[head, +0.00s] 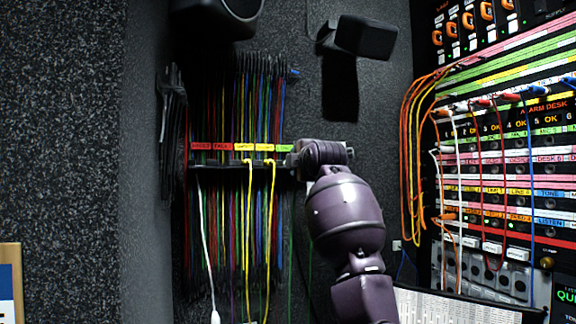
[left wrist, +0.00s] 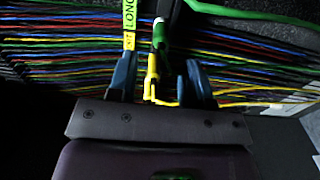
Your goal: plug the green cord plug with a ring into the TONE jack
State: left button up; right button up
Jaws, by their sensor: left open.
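My left gripper (head: 296,159) is at the right end of the cord rack in the head view. In the left wrist view the gripper (left wrist: 160,88) is open, its two blue-grey fingers spread apart. A green plug (left wrist: 160,34) with a dark section hangs just beyond and between the fingertips, apparently not gripped; I cannot make out a ring on it. Yellow plugs (left wrist: 152,72) show close below it, between the fingers. A green cord (head: 290,235) hangs below the rack's right end. The blue strip with the TONE label (head: 547,194) is on the patch panel at the right; its jack is too small to make out clearly.
The cord rack (head: 225,161) holds many coloured cords under red, yellow and green labels. Orange cords (head: 410,150) loop beside the patch panel. White, red and blue cords cross the panel front. Black speakers (head: 365,37) hang above. A lit sheet (head: 450,308) lies below.

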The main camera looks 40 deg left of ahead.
pick_arm(q)
jog(key=b+x, duration=0.1)
jog(key=x, duration=0.5)
jog(key=shift+w+a+r, duration=0.15)
jog(key=shift+w+a, duration=0.05)
jog(key=shift+a, duration=0.7)
jog(key=shift+w+a+f, duration=0.2)
jog(key=shift+w, duration=0.25)
jog(key=shift+p, duration=0.4)
